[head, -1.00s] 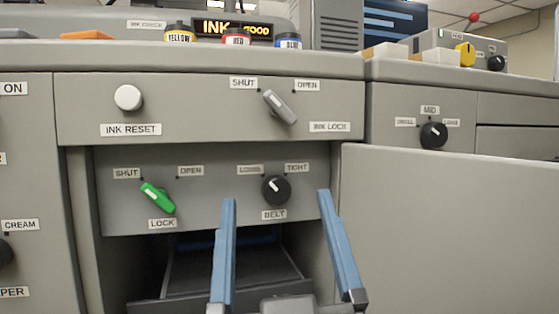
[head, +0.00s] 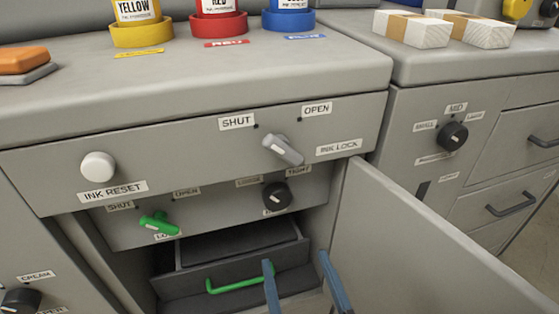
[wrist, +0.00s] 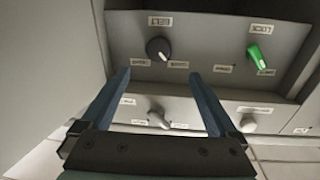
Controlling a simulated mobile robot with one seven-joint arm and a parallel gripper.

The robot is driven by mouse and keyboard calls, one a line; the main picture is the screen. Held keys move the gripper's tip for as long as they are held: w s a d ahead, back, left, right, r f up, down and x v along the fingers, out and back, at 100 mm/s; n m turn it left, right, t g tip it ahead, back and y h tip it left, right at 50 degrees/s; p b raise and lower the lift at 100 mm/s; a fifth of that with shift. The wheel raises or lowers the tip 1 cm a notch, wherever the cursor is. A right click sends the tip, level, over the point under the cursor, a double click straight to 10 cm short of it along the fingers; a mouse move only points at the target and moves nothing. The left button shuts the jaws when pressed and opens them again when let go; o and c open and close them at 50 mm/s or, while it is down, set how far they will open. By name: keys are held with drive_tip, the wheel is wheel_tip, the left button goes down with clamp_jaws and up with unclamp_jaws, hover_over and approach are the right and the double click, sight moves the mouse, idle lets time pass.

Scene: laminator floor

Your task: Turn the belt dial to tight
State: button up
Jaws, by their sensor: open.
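The black belt dial (head: 277,196) sits on the recessed panel under the ink lock, between the LOOSE label (head: 248,182) and the TIGHT label (head: 298,171). Its white mark points up and left, toward LOOSE. My gripper (head: 296,260) is open and empty, below and in front of the dial in the head view. In the wrist view, which is upside down, the dial (wrist: 158,48) lies beyond the open fingertips (wrist: 159,74), roughly centred between them. The fingers appear apart from the dial.
A green lock lever (head: 160,223) is left of the dial. The grey ink lock lever (head: 283,150) sticks out above it. An open door panel (head: 425,240) stands to the right. A dark drawer with a green handle (head: 240,284) is below.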

sight(279, 204)
drive_tip(key=p+x, duration=0.3)
drive_tip(key=x, duration=0.9)
drive_tip(key=shift+w+f, duration=0.1)
drive_tip(key=shift+w, duration=0.25)
drive_tip(key=c, duration=1.4)
